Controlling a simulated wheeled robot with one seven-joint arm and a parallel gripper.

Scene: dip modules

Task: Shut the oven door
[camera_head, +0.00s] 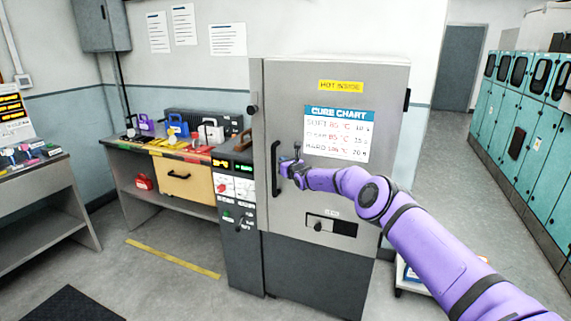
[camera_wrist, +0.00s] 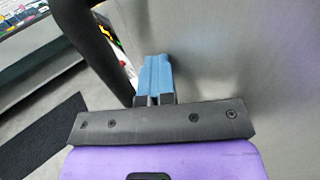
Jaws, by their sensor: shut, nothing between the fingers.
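The oven is a tall grey cabinet with a control panel (camera_head: 235,195) at its left. Its oven door (camera_head: 285,110) carries a cure chart (camera_head: 337,132) and a yellow "HOT INSIDE" label (camera_head: 341,86). The door looks closed or nearly so against the frame; I cannot tell whether it is fully flush. A black vertical handle (camera_head: 275,168) is at the door's left side. My gripper (camera_head: 287,168) is at the door face, just right of the handle. In the wrist view its blue fingers (camera_wrist: 155,75) are together and empty, beside the handle (camera_wrist: 95,45) and close to the grey door (camera_wrist: 240,60).
A workbench (camera_head: 160,145) with several coloured items stands left of the oven. Teal lockers (camera_head: 510,115) line the right wall. A low white cart (camera_head: 408,277) is partly hidden behind my arm. The floor (camera_head: 190,285) in front and left is open, with a dark mat (camera_head: 70,305).

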